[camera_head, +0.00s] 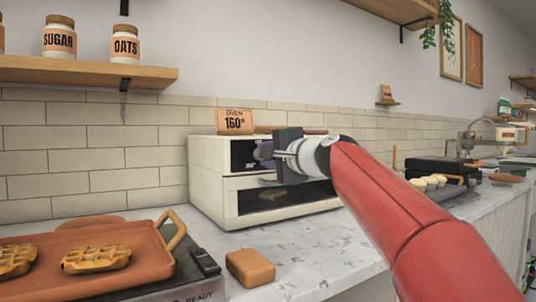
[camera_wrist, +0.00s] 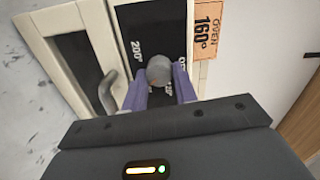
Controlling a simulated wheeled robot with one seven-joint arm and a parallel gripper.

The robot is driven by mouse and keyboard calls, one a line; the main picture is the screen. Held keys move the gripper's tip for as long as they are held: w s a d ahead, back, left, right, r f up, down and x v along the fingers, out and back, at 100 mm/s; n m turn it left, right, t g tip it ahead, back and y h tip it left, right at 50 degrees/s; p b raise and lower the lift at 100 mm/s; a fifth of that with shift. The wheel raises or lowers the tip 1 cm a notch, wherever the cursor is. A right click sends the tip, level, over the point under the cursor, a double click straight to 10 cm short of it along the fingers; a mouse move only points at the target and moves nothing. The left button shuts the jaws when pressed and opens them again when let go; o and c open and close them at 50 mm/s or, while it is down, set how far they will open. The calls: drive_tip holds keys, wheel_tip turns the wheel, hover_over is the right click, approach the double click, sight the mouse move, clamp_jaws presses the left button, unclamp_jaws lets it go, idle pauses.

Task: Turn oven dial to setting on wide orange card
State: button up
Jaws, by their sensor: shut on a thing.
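The cream oven (camera_head: 208,165) stands on the counter against the tiled wall. My gripper (camera_head: 265,152) is at the oven's dark upper panel. In the wrist view its purple fingers (camera_wrist: 160,92) are on both sides of the round grey dial (camera_wrist: 160,68), shut on it. White marks around the dial include "200°"; others are partly covered by the fingers. I cannot tell which mark the dial points to. In the head view my gripper hides the dial.
The oven's handle (camera_wrist: 108,92) is close beside the fingers. An orange tray (camera_head: 130,262) with waffles is at the front left, with a small brown block (camera_head: 250,268) near it. A dark appliance (camera_head: 440,168) stands farther right. Shelves hang above.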

idle(0.4)
drive_tip(key=o, duration=1)
drive_tip(key=shift+d, duration=0.1)
drive_tip(key=b+v, duration=0.2)
drive_tip(key=v, duration=0.5)
drive_tip(key=shift+s+d, duration=0.2)
drive_tip(key=shift+s, duration=0.1)
